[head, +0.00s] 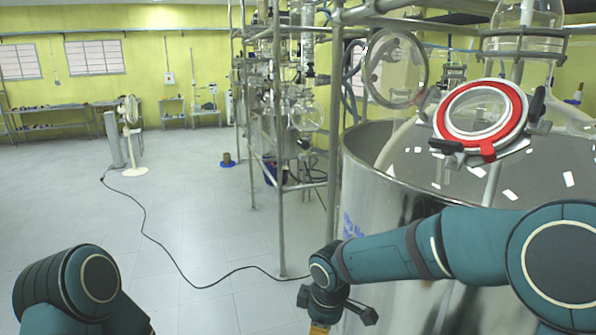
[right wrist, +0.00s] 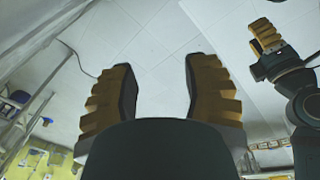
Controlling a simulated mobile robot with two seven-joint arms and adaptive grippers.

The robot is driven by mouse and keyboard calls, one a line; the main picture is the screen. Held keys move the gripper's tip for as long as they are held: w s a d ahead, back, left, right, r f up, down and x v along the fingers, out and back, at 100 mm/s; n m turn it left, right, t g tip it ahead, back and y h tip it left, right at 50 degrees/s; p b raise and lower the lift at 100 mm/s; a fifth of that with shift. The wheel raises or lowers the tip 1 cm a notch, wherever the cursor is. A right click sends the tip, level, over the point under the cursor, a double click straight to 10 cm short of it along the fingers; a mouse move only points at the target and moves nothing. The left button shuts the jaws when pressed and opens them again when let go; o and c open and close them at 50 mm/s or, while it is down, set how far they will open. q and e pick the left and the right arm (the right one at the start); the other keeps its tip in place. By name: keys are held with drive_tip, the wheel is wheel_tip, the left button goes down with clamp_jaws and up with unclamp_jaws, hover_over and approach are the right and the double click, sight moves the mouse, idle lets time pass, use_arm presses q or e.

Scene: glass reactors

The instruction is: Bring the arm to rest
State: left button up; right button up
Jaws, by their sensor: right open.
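My right arm (head: 400,256) reaches across the front of the large steel vessel. My right gripper (right wrist: 158,78) is open and empty in the right wrist view, its two yellow-padded fingers wide apart with floor tiles between them. In the head view only a dark part and a bit of yellow pad show at the bottom edge. My left arm (head: 75,285) is at the lower left in the head view, and its gripper is out of that frame. The left gripper (right wrist: 264,40) shows at the upper right of the right wrist view; its opening is unclear.
The steel vessel (head: 365,190) stands close behind my right arm, with a red-ringed round glass port (head: 482,113) above it. A metal frame (head: 281,200) with glassware stands beside it. A black cable (head: 165,250) crosses the floor. Open floor lies at the left.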

drive_tip(key=s+d+f+m+y, duration=0.1)
drive_tip(key=s+d+f+m, duration=0.1)
drive_tip(key=s+f+m, duration=0.6)
drive_tip(key=s+d+f+m+y, duration=0.2)
drive_tip(key=s+f+m, duration=0.6)
drive_tip(key=f, duration=0.8)
drive_tip(key=shift+s+d+m, duration=0.3)
drive_tip(key=shift+s+d, duration=0.15)
drive_tip(key=shift+d, duration=0.2)
